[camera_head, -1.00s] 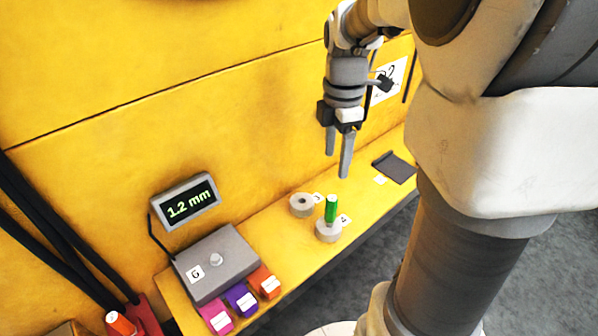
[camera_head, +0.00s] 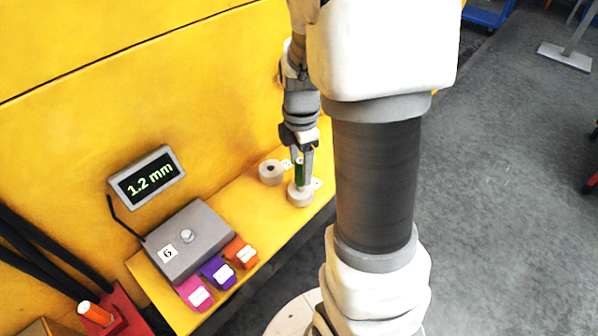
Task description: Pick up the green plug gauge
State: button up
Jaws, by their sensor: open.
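The green plug gauge (camera_head: 299,172) stands upright in a grey ring-shaped casting (camera_head: 300,197) on the yellow shelf. My gripper (camera_head: 301,172) points down from above, with its open fingers on either side of the gauge. Only a green strip shows between the fingers. I cannot tell whether the fingers touch it.
A grey box (camera_head: 192,240) with a knob, a display reading 1.2 mm (camera_head: 147,177), and pink (camera_head: 195,293), purple (camera_head: 218,272) and orange (camera_head: 241,252) blocks lie to the left. The yellow wall rises behind.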

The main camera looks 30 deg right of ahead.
aim_at(300, 178)
notch_tip(300, 178, down, 4)
jog(key=shift+s+f, duration=0.1)
jog(key=shift+f, duration=0.15)
jog(key=shift+c, duration=0.2)
jog(key=shift+r, duration=0.1)
grip_shut()
